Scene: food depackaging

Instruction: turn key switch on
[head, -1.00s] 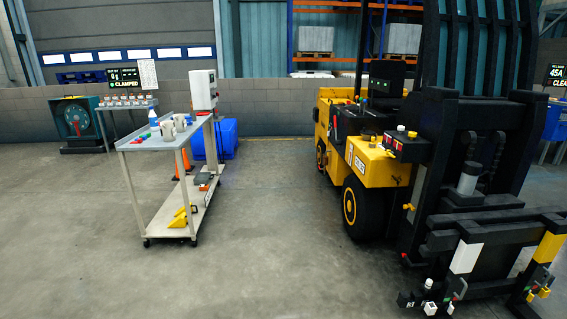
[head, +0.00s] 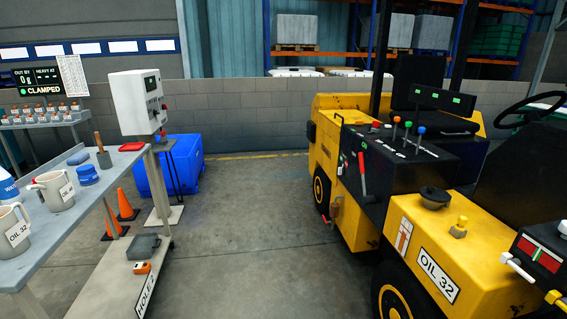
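A yellow forklift (head: 415,235) fills the right of the head view. Its black control panel (head: 385,185) carries levers with orange, green and blue knobs (head: 408,125), a red-handled lever (head: 363,172) and several small markings. A black box with a red and green gauge (head: 540,252) sits at the lower right. A small black display with green lights (head: 438,98) stands in front of the seat. I cannot make out which small part is the key switch. Neither of my grippers is in view.
A grey cart (head: 70,210) with jugs (head: 54,190) stands at left, with a white control box (head: 132,95) on a post. Orange cones (head: 127,205) and a blue bin (head: 188,160) are behind. Clear floor (head: 255,230) lies between cart and forklift.

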